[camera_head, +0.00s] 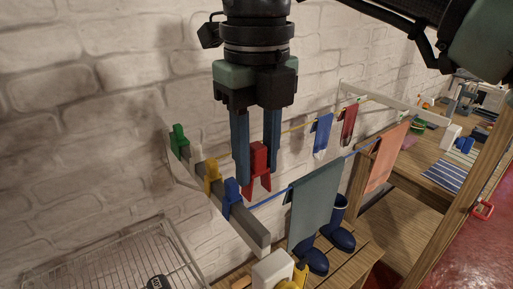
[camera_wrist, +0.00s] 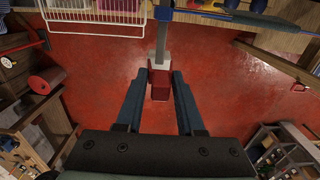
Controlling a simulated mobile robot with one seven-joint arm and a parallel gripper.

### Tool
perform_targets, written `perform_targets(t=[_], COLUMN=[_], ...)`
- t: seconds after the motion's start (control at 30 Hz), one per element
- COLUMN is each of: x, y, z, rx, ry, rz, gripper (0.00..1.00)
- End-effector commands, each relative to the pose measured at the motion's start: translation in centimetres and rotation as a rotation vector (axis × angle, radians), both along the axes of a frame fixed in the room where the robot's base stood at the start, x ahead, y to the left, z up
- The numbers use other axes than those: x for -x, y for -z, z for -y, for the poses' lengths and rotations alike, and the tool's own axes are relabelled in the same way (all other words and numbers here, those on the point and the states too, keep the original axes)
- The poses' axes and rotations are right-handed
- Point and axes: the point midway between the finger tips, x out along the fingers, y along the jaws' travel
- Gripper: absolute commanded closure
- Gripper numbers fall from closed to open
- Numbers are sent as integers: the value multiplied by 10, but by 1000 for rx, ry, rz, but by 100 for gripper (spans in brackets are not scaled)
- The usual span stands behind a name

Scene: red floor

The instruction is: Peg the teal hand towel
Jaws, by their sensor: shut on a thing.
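The teal hand towel (camera_head: 314,203) hangs over the blue line (camera_head: 268,199), right of and below my gripper in the head view. I see no peg on it. My gripper (camera_head: 256,172) points down and is shut on a red peg (camera_head: 259,158). The peg's prongs point down, clear of the towel and the line. The wrist view also shows the red peg (camera_wrist: 160,84) between my fingers (camera_wrist: 159,75). Green (camera_head: 179,141), yellow (camera_head: 212,174) and blue (camera_head: 232,194) pegs sit on the grey rail (camera_head: 254,226) at left.
A blue cloth (camera_head: 322,134) and a red cloth (camera_head: 348,124) hang farther back. An orange towel (camera_head: 385,157) hangs right of the teal one. Dark blue boots (camera_head: 339,236) stand below it. A wire rack (camera_head: 105,262) is at lower left, by the brick wall (camera_head: 75,130).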

Motion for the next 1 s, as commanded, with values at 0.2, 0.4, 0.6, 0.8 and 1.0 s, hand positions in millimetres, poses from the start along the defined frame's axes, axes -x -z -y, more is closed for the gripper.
perform_targets(t=[0.2,0.4,0.6,0.8,1.0], x=[0,0,0,0,0], y=[-3,-19,-35,-50,-50], z=[0,0,0,0,0], rx=[1,1,1,1,1], ry=[0,0,0,0,0], rz=[1,1,1,1,1], gripper=[100,100,100,100,100])
